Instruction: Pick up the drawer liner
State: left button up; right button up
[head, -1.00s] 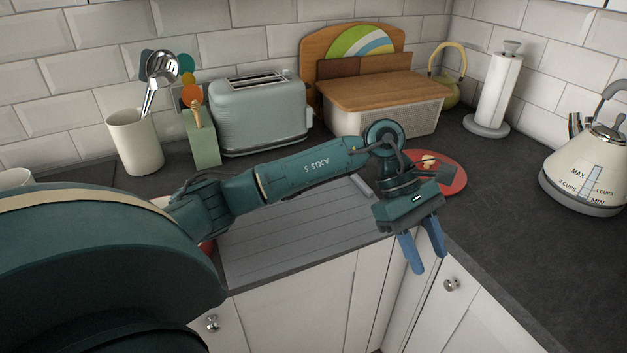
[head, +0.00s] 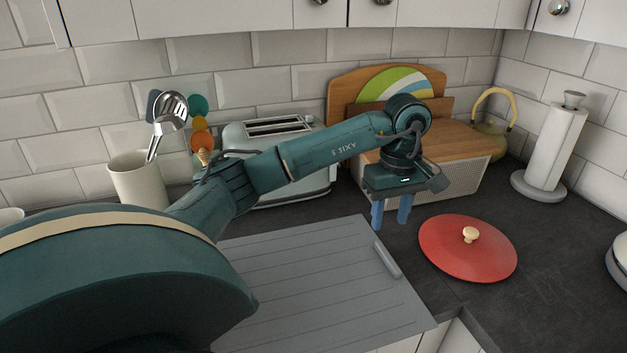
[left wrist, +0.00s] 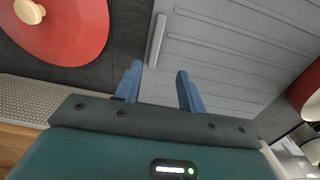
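The drawer liner looks to be the flat grey ribbed sheet (head: 300,285) on the worktop. A raised grey bar (head: 387,260) runs along its right edge. In the left wrist view the sheet (left wrist: 235,45) fills the upper right and the bar (left wrist: 157,40) stands just beyond the fingertips. My left gripper (head: 390,212) is open and empty, with its blue fingers pointing down behind the sheet's far right corner. In the left wrist view the gripper (left wrist: 160,75) shows a clear gap between its fingers. My right gripper is not in view.
A red lid (head: 450,252) with a wooden knob lies right of the sheet. A bread bin (head: 458,180) and a toaster (head: 315,185) stand behind. A paper towel holder (head: 552,150) is at the back right. Dark worktop (head: 560,270) is clear at the right.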

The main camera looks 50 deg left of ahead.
pick_arm(q)
send_over(388, 255)
jog(key=f, duration=0.4)
jog(key=shift+s+a, duration=0.3)
jog(key=shift+s, duration=0.05)
jog(key=f, duration=0.1)
jog(key=f+p, duration=0.1)
jog(key=f, duration=0.1)
jog(key=f+p, duration=0.1)
jog(key=shift+w+d+f, duration=0.3)
jog(key=shift+d+f, duration=0.05)
jog(key=shift+f, duration=0.5)
grip_shut()
